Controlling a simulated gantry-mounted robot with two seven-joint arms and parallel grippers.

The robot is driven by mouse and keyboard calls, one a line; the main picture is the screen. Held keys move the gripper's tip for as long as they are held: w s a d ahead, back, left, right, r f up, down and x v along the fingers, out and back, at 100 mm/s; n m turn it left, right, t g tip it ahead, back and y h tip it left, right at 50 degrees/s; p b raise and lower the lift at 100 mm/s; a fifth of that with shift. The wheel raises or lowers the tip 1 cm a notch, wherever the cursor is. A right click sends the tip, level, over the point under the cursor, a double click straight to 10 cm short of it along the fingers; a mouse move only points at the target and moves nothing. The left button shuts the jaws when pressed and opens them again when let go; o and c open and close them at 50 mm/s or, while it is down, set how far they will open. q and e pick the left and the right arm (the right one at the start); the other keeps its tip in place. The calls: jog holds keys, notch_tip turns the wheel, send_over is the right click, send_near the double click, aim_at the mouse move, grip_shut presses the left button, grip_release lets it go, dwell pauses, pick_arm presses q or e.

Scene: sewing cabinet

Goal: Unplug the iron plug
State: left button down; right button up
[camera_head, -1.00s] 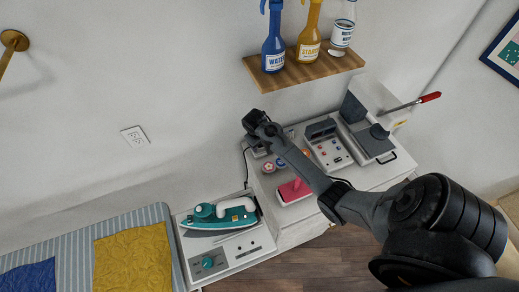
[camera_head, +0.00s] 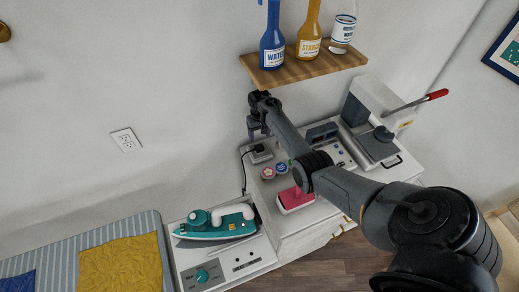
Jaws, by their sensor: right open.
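The iron plug (camera_head: 259,149) is small and black and sits in a pale socket block (camera_head: 262,157) on the back left of the white cabinet top. A black cord (camera_head: 243,172) runs from it down over the cabinet's left edge toward the teal iron (camera_head: 215,224), which rests on its station at the lower left. My right gripper (camera_head: 252,138) is open, points down and hangs close above and slightly left of the plug in the picture. I cannot tell whether it touches the plug. My left gripper is not in view.
A wooden shelf (camera_head: 300,68) with bottles hangs above the right arm. Two round spools (camera_head: 268,173), a pink-topped block (camera_head: 295,198) and a heat press (camera_head: 376,140) stand on the cabinet. A wall outlet (camera_head: 126,140) is at the left, with bare wall around it.

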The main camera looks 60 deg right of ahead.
aim_at(260, 147)
jog(key=shift+f+b, duration=0.4)
notch_tip(260, 147, down, 5)
jog(key=b, duration=0.5)
jog(key=shift+r, duration=0.1)
jog(key=shift+f+b, duration=0.7)
jog(key=shift+f, duration=0.7)
jog(key=shift+f, duration=0.1)
